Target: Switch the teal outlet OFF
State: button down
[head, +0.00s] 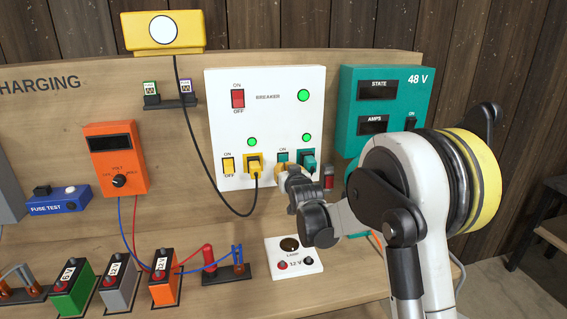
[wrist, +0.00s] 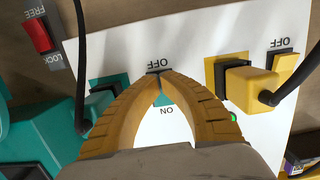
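The teal outlet's rocker switch (head: 283,156) is on the white breaker panel (head: 225,130), with ON above it; my gripper hides its lower part. In the upside-down wrist view the teal rocker (wrist: 163,98) shows between the curved yellow fingers, with OFF beyond the tips. My gripper (wrist: 160,76) has its fingertips together at the OFF end of the rocker; whether they touch it I cannot tell. A teal plug (head: 308,160) sits in the socket beside the switch. The green lamp (head: 306,138) above is lit.
The yellow switch (head: 228,165) and yellow plug (head: 255,167) with a black cord are left of the teal switch. A red breaker switch (head: 238,98) is above. A red FREE/LOCK switch (wrist: 38,36) and a teal 48 V box (head: 350,85) are nearby.

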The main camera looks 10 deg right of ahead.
jog(key=shift+w, duration=0.15)
jog(key=s+r, duration=0.1)
jog(key=s, duration=0.6)
dwell(0.5)
jog(key=s+r+g, duration=0.2)
jog(key=s+g, duration=0.2)
jog(key=s, duration=1.3)
jog(key=s+f+g, duration=0.2)
jog(key=s+f, duration=0.2)
jog(key=s, duration=0.8)
jog(key=s+f+g, duration=0.3)
jog(key=s, duration=0.9)
jog(key=shift+f+b, duration=0.35)
